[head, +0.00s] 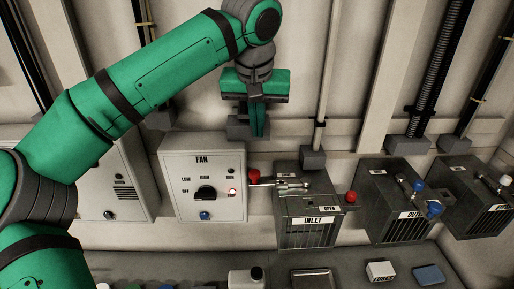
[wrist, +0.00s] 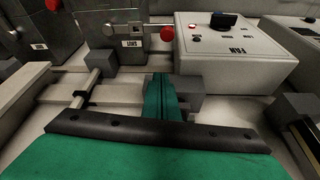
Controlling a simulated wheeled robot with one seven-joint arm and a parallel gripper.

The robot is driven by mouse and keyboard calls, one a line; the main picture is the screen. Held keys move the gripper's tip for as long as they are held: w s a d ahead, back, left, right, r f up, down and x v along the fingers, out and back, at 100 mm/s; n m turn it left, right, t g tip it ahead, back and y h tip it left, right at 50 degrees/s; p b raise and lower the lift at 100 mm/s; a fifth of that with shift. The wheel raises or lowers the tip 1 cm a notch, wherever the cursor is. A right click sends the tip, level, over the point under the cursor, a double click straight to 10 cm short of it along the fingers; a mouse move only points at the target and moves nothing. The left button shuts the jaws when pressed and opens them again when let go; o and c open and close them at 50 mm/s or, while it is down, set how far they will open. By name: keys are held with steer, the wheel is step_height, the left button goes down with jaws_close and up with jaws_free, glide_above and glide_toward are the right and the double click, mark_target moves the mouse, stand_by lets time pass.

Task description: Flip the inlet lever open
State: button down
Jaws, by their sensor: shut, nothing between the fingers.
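The inlet box (head: 307,232) is a dark grey unit with a front grille, an INLET label and an OPEN label on top. Silver levers or rods lie across its top. One red knob (head: 253,176) sticks out at its left, towards the fan box; another red knob (head: 351,197) sits at its right edge. In the wrist view the first red knob (wrist: 167,34) shows beside the fan box, and the inlet box (wrist: 112,18) is at upper left. My gripper (head: 259,135) is shut and empty, above and behind the left red knob, apart from it. It also shows in the wrist view (wrist: 162,82).
The white fan box (head: 203,211) with a black dial and a lit red lamp stands left of the inlet. The outlet box (head: 385,222) with blue knobs and another dark box (head: 480,222) stand right. Vertical pipes (head: 327,75) run behind. Small items lie on the ledge below.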

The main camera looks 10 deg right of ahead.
steer(key=x, duration=1)
steer(key=shift+s+a+f, duration=0.1)
steer(key=shift+s+a, duration=0.35)
steer(key=shift+s, duration=0.4)
steer(key=shift+s+a, duration=0.45)
steer(key=shift+s, duration=0.4)
steer(key=shift+w, duration=0.1)
